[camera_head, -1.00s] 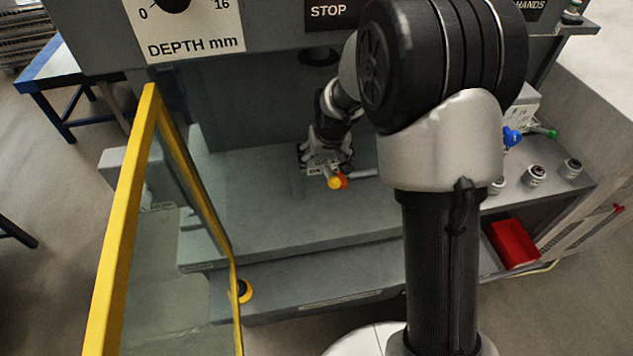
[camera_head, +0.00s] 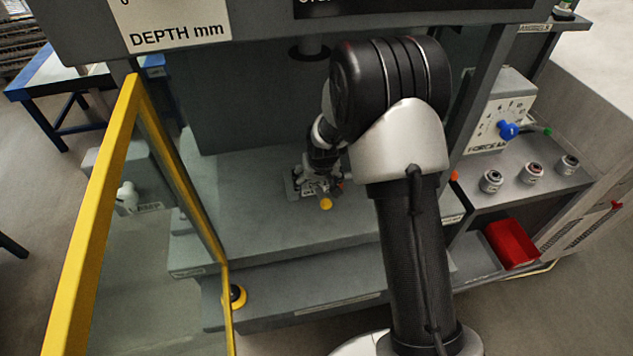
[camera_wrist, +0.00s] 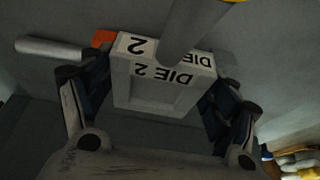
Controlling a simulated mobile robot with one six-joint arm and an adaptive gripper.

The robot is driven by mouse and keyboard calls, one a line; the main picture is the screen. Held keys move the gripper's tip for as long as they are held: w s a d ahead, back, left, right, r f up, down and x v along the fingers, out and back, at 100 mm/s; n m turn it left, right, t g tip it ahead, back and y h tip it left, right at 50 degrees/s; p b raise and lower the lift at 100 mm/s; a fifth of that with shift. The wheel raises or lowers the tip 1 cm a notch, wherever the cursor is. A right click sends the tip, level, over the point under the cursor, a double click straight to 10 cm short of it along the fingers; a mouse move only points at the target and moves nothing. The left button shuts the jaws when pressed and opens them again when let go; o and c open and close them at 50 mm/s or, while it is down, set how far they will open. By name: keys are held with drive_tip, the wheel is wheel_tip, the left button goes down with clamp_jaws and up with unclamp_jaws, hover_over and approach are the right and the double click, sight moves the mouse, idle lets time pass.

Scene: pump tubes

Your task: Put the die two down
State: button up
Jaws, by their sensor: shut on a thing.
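Die two is a grey block with white "DIE 2" labels (camera_wrist: 168,73), seen upside down in the wrist view. My gripper (camera_wrist: 158,95) is shut on it, with a finger on each side. In the head view my gripper (camera_head: 318,178) is low over the grey press bed (camera_head: 270,215), below the press ram (camera_head: 309,50). A yellow-orange knob (camera_head: 326,204) shows at the front of the held die. The die is mostly hidden there, and I cannot tell whether its underside touches the bed.
A yellow-framed clear guard (camera_head: 110,200) stands on the left. My arm covers the right part of the bed. A red bin (camera_head: 511,243), several small round parts (camera_head: 531,173) and a control box with a blue knob (camera_head: 508,131) are at right. The bed's left front is clear.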

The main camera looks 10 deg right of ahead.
drive_tip(key=shift+w, duration=0.1)
drive_tip(key=shift+f+b, duration=0.45)
drive_tip(key=shift+f, duration=0.1)
drive_tip(key=o, duration=1.8)
drive_tip(key=shift+f, duration=0.1)
drive_tip(key=shift+o, duration=0.2)
